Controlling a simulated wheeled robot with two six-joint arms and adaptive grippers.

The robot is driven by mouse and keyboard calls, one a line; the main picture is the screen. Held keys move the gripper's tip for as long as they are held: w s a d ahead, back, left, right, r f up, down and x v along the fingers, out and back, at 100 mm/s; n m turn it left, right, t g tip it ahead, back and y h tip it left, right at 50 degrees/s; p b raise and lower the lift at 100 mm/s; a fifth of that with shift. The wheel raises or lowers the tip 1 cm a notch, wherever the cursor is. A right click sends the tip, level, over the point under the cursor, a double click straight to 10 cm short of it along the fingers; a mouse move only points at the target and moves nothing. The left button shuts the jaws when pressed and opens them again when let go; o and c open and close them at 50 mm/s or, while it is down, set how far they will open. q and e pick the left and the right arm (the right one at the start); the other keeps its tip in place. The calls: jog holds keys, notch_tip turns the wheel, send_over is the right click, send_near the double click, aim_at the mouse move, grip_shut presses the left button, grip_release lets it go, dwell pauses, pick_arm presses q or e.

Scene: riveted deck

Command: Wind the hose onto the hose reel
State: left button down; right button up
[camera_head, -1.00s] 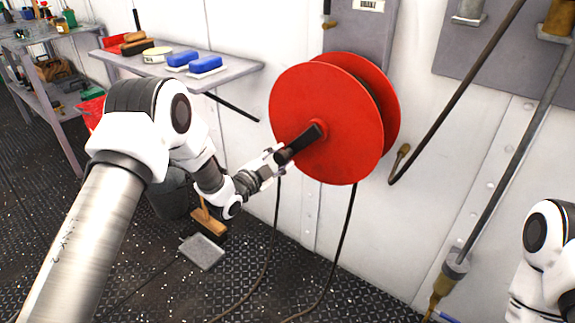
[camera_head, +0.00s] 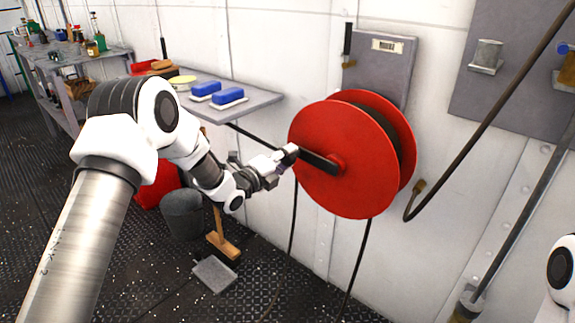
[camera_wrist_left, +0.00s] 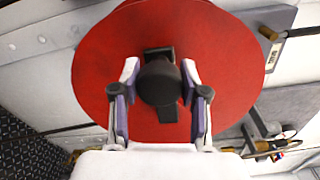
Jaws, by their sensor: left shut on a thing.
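The red hose reel (camera_head: 345,185) hangs on the white wall; its front disc also fills much of the left wrist view (camera_wrist_left: 100,85). A dark crank arm (camera_head: 320,162) runs from its hub to the upper left. My left gripper (camera_head: 289,154) is shut on the dark crank handle (camera_wrist_left: 159,83), one finger on each side. In the head view the gripper mostly hides the handle. The dark hose (camera_head: 357,265) hangs below the reel in two strands towards the deck. My right gripper is out of view; only a piece of that arm shows at the right edge.
A wall shelf (camera_head: 255,101) with blue-topped brushes (camera_head: 228,94) is left of the reel. A grey bucket (camera_head: 182,213), a wooden-headed broom (camera_head: 222,244) and a dustpan (camera_head: 214,274) are on the deck below. A hooked dark pipe (camera_head: 480,120) is right of the reel.

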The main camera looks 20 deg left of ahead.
pick_arm(q)
jog(key=shift+d+r+m, duration=0.2)
jog(key=shift+r+m, duration=0.9)
jog(key=shift+m, duration=0.1)
jog(key=c, duration=0.6)
grip_release()
jog(key=shift+d, duration=0.1)
jog(key=v, duration=1.2)
